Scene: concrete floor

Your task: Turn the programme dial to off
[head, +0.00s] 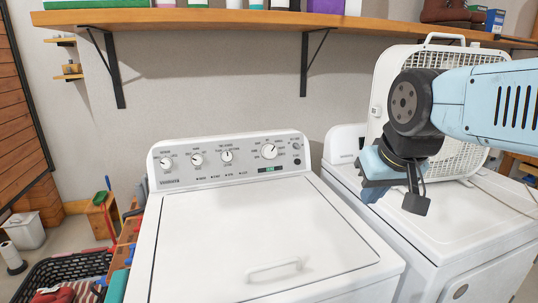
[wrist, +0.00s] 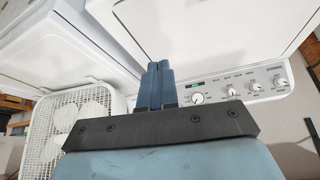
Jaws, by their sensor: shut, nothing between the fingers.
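The programme dial (head: 269,151) is the larger white knob at the right of the white washer's control panel (head: 215,170), above a small green display. Its exact setting is too small to read. In the wrist view the dial (wrist: 197,98) shows just right of my fingers, beside the display. My gripper (head: 370,195) is right of the panel, over the gap and the neighbouring machine's top, apart from the dial. In the wrist view my gripper (wrist: 159,66) has its two blue fingers together and empty.
Smaller knobs (head: 196,159) line the panel's left part. A second white machine (head: 440,215) stands at the right with a white box fan (head: 385,90) on it. A wooden shelf (head: 200,20) with metal brackets hangs above. Space over the washer lid (head: 260,230) is clear.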

